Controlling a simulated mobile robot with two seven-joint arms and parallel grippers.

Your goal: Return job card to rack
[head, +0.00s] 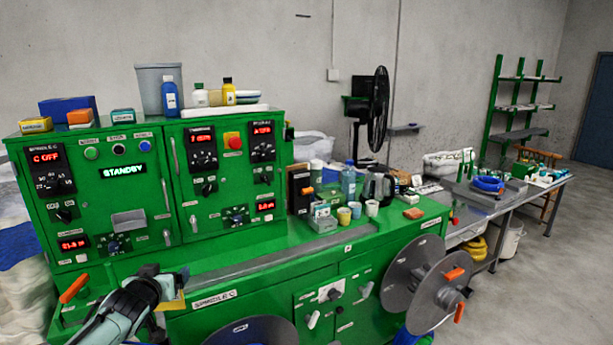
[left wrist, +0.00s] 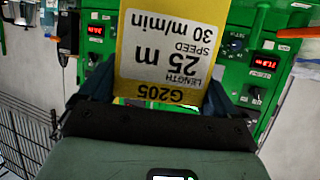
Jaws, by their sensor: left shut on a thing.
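The job card is yellow with a white label reading "G205", "LENGTH 25 m" and "SPEED 30 m/min". It fills the top middle of the left wrist view (left wrist: 168,50), upside down there. In the head view the card (head: 174,303) shows as a small yellow piece at my left gripper (head: 168,287). The left gripper is shut on the card's edge, in front of the green machine and above its lower front. A small light holder (head: 321,217) stands on the green bench; I cannot tell whether it is the rack. My right gripper is not in view.
The green control cabinet (head: 180,195) stands behind the card, with a grey pocket-like piece (head: 128,221) on its front. Cups (head: 372,207), a blue bottle (head: 348,182) and a kettle (head: 379,186) crowd the bench. Grey reels (head: 412,273) stick out at the front right.

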